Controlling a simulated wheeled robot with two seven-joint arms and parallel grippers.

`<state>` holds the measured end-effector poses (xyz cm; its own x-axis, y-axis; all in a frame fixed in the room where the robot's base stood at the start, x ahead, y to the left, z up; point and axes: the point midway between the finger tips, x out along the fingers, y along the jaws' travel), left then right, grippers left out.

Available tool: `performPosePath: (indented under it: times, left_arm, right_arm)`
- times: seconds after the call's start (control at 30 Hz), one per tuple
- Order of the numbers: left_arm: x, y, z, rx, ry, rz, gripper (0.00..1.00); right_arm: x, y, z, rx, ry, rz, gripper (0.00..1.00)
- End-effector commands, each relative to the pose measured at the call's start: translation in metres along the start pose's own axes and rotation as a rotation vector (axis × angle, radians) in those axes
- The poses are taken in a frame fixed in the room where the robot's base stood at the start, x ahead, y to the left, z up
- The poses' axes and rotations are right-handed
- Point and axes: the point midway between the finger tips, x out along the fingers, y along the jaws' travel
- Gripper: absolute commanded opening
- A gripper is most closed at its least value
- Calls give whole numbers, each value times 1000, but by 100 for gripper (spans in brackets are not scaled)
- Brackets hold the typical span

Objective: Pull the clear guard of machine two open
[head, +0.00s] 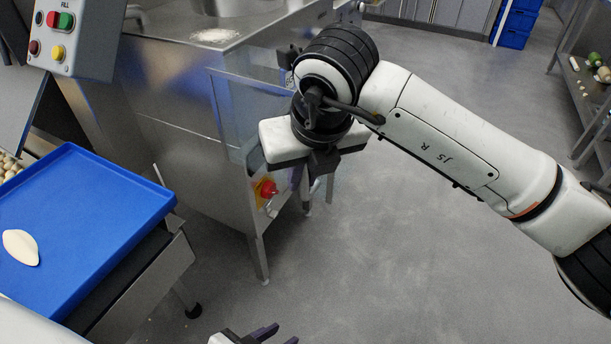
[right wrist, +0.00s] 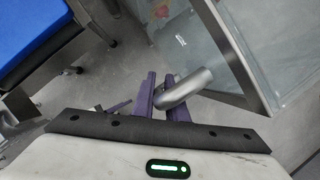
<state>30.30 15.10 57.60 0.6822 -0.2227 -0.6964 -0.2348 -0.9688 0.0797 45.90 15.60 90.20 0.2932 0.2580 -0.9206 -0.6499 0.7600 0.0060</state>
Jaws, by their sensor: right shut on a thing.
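The clear guard (head: 245,105) is a see-through pane in a metal frame on the steel machine's side, left of my right arm in the head view. In the right wrist view the guard (right wrist: 205,50) fills the upper right, with a silver bar handle (right wrist: 185,88) at its edge. My right gripper (right wrist: 163,98) has its purple fingers shut on this handle. In the head view, the right gripper (head: 322,165) hides the handle. How far the guard stands open I cannot tell. My left gripper (head: 277,336) is empty at the bottom edge, fingers apart.
A blue tray (head: 100,225) with a pale dough piece (head: 20,247) lies on a stand at left. A button panel (head: 72,35) marked FILL is above it. A red knob (head: 267,189) sits on the machine. Open grey floor (head: 400,260) lies at right.

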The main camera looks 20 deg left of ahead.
Motion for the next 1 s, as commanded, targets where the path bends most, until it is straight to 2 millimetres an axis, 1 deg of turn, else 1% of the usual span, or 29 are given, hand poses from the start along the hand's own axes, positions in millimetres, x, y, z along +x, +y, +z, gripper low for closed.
performPosePath:
  times: [0.03,0.23,0.27,0.33,0.37,0.63,0.73,0.87,1.0]
  left_arm:
    - [1,-1,0,2,1,-1,31]
    - [2,-2,-4,3,7,-2,31]
    - [2,-2,-4,4,8,-2,31]
    - [2,-2,-5,4,10,-2,31]
    - [2,-2,-5,4,10,-2,31]
    - [2,-2,-5,4,10,-3,31]
    - [2,-2,-4,4,9,-3,31]
    - [2,-2,-3,3,7,-2,31]
    - [1,-1,-1,2,3,-2,31]
  right_arm:
    - [7,-4,-6,2,21,-12,0]
    - [7,-4,-6,2,21,-11,0]
    - [7,-4,-6,2,21,-11,17]
    - [7,-4,-7,2,22,-11,29]
    - [7,-4,-7,2,22,-11,31]
    - [7,-4,-7,4,24,-8,31]
    - [2,-3,-7,3,22,-7,31]
    - [-18,-3,-4,0,14,-7,31]
    - [-49,-2,-2,-2,4,-8,31]
